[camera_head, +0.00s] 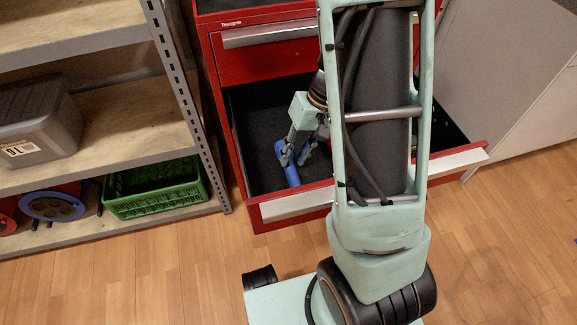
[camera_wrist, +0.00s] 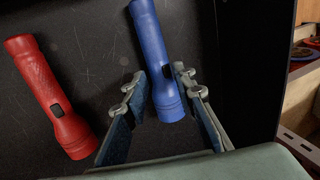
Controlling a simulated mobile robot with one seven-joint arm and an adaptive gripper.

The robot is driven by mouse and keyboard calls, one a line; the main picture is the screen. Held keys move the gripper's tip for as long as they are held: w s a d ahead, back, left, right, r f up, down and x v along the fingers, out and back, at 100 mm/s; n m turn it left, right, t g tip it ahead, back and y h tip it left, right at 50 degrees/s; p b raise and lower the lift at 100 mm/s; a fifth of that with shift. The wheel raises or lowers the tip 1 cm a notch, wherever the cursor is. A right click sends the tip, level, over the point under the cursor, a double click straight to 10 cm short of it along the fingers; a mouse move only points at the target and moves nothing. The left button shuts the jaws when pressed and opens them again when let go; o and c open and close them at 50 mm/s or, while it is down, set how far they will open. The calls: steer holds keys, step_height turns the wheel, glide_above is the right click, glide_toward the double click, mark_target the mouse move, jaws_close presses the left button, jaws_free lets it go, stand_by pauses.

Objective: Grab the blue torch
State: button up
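The blue torch (camera_wrist: 153,45) lies on the dark floor of an open red drawer, and it also shows in the head view (camera_head: 289,166). In the wrist view its wider head end lies between the two fingertips of my gripper (camera_wrist: 160,88). The fingers are spread, one on each side of the torch, with small gaps showing. In the head view my gripper (camera_head: 298,150) reaches down into the drawer at the torch. My arm hides much of the drawer's right part there.
A red torch (camera_wrist: 48,95) lies in the drawer left of the blue one. The drawer's front (camera_head: 292,206) and side walls surround the gripper. A metal shelf (camera_head: 110,112) with a grey box (camera_head: 38,125) and a green crate (camera_head: 152,189) stands to the left.

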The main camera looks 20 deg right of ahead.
steer(key=x, duration=0.2)
steer(key=shift+a+f+b, duration=0.1)
steer(key=shift+f+b, duration=0.2)
steer(key=shift+f, duration=0.05)
jaws_close()
steer(key=shift+r, duration=0.2)
